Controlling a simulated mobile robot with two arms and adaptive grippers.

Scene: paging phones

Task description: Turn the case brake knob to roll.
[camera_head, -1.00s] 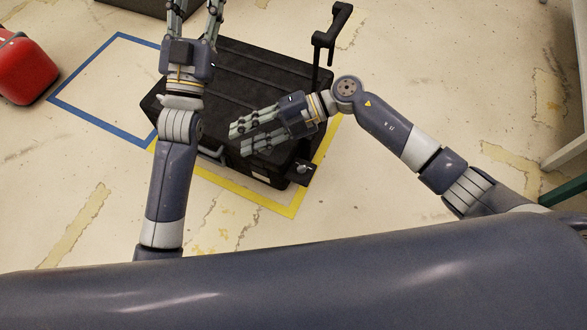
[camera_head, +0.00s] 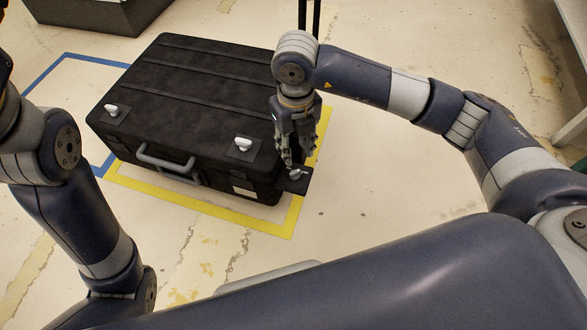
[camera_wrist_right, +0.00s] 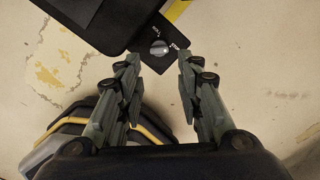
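The black case (camera_head: 190,85) lies flat on the floor. Its small brake knob (camera_head: 296,174) sits on a dark plate (camera_head: 299,184) at the case's front right corner. In the right wrist view the round grey knob (camera_wrist_right: 159,48) shows with small white labels beside it, too small to read surely. My right gripper (camera_head: 299,161) points down just above the knob. In the right wrist view its fingers (camera_wrist_right: 159,66) are apart, with nothing between them, and the knob shows just beyond the tips, in line with the gap. My left arm is at the left, its gripper out of frame.
Yellow tape (camera_head: 215,205) and blue tape (camera_head: 50,72) mark the floor. Another dark case (camera_head: 95,14) stands at the back left. Floor right of the knob is clear.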

